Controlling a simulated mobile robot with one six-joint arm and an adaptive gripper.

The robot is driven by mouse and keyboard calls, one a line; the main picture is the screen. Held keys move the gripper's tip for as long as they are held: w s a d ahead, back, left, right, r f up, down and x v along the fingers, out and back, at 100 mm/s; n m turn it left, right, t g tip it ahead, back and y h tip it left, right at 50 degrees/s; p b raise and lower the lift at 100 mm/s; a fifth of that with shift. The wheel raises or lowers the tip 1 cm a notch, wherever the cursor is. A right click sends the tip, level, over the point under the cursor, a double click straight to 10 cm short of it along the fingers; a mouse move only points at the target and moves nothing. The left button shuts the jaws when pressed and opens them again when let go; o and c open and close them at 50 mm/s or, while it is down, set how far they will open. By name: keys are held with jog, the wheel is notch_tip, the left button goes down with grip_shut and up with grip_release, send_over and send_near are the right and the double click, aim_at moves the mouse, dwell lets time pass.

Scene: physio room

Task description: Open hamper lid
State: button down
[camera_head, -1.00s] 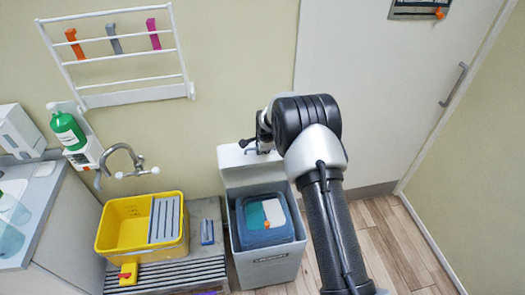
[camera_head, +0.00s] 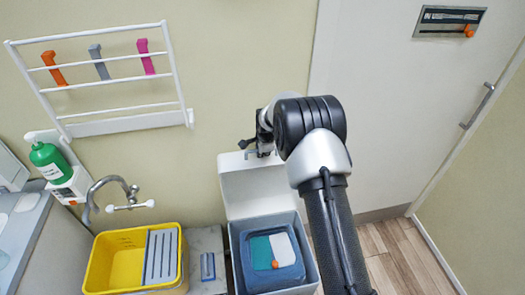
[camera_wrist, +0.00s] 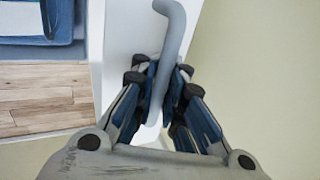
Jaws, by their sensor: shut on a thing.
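The hamper (camera_head: 236,258) is a grey bin on the floor, with a blue-grey thing with teal and white panels (camera_head: 262,246) inside it. Its white lid (camera_head: 240,190) stands raised at the back, against the wall, and the bin's mouth is open. My gripper (camera_head: 262,145) is at the lid's top edge, partly hidden behind my own arm. In the wrist view my gripper (camera_wrist: 163,90) is shut on a grey bar-like handle (camera_wrist: 172,45), which runs between the fingers beside the white lid (camera_wrist: 122,40).
A yellow tub (camera_head: 112,268) with a grey slatted insert stands left of the hamper. Above it are a tap (camera_head: 118,192), a green bottle (camera_head: 48,162) and a white wall rack (camera_head: 95,125). A door (camera_head: 400,110) is at right, with bare wooden floor (camera_head: 405,250) before it.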

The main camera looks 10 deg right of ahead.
jog(key=shift+w+r, duration=0.15)
jog(key=shift+r, duration=0.2)
jog(key=c, duration=2)
grip_release()
jog(key=shift+c, duration=0.2)
jog(key=o, duration=0.4)
jog(key=shift+f, duration=0.2)
jog(key=shift+s, duration=0.2)
